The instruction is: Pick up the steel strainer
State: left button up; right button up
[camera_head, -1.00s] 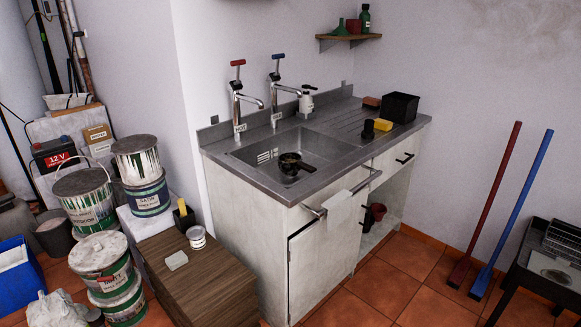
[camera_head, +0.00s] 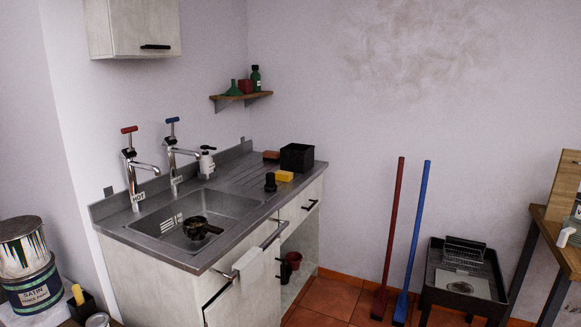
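I cannot clearly make out a steel strainer. A dark round vessel with a handle (camera_head: 197,228) sits in the steel sink basin (camera_head: 240,205), with something brownish inside it; I cannot tell whether it is or holds a strainer. A small round metal-looking piece (camera_head: 460,287) lies in the black stand's tray (camera_head: 435,280) at the lower right, too small to identify. A wire basket (camera_head: 464,251) stands at the back of that tray. Neither of my grippers shows in the view.
Two taps, one with a red handle (camera_head: 129,130) and one with a blue handle (camera_head: 172,120), rise behind the basin. A black bin (camera_head: 297,157) and yellow sponge (camera_head: 284,176) sit on the drainer. A red pole (camera_head: 394,220) and blue pole (camera_head: 414,230) lean beside the stand. A wooden table (camera_head: 550,220) is at the right edge.

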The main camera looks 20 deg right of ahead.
aim_at(195, 228)
jog(key=i+l+u, duration=0.45)
jog(key=i, duration=0.35)
jog(key=i+l+u, duration=0.4)
jog(key=i+l, duration=0.3)
jog(key=l, duration=0.15)
